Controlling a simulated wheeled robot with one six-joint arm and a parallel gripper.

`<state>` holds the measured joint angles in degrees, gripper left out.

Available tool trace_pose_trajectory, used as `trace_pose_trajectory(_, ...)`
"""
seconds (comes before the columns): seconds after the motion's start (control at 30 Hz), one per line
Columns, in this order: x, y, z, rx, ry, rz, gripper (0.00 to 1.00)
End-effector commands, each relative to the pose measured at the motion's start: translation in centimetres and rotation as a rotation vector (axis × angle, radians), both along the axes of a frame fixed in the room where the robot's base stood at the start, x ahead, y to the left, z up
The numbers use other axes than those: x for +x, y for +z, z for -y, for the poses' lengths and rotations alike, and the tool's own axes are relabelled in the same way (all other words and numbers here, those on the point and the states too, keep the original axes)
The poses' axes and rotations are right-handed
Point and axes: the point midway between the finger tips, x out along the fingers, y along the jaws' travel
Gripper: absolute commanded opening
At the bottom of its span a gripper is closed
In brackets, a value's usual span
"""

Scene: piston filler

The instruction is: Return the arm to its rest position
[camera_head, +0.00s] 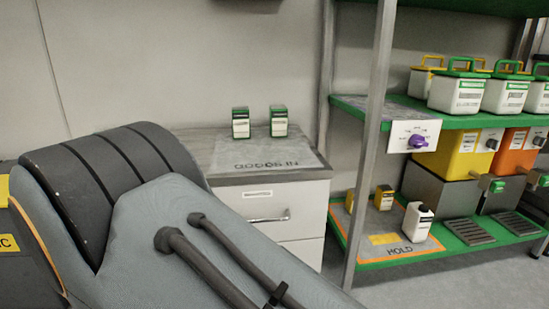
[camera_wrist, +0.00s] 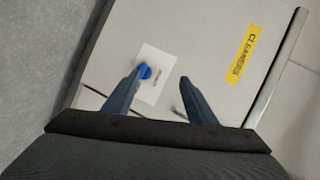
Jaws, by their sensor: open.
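My arm (camera_head: 190,235) fills the lower left of the head view, a grey link with dark ribs and two dark hoses. It covers part of the cabinet behind it. My gripper (camera_wrist: 160,88) shows in the wrist view, its two dark blue fingers spread apart with nothing held between them. Beyond the fingers is a pale cabinet front with a yellow "CLEANERS" label (camera_wrist: 244,54). A blue knob (camera_wrist: 145,71) on a white plate appears close to the left fingertip; I cannot tell whether they touch. The gripper is not visible in the head view.
Two green-and-white boxes (camera_head: 240,124) stand on the drawer cabinet (camera_head: 250,171). The green shelf rack (camera_head: 462,122) at right holds several lidded containers, a purple dial (camera_head: 417,141), yellow and orange machines, and a white bottle (camera_head: 417,222) on the "HOLD" mat. Floor shows at lower right.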

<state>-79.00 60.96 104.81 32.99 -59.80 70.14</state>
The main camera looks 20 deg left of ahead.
Motion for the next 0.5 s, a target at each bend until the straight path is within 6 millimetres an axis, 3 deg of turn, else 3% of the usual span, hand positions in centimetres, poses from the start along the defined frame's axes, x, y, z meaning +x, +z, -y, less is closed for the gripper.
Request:
trace_pose_trajectory(0.03, 1.3, 1.9, 0.4, -0.039, 0.006, -0.004, 0.51)
trace_pose_trajectory(0.27, 5.0, 7.6, 4.5, -0.279, 0.097, -0.024, 0.51)
trace_pose_trajectory(0.5, 6.7, 13.0, 11.7, -0.511, 0.232, -0.041, 0.51)
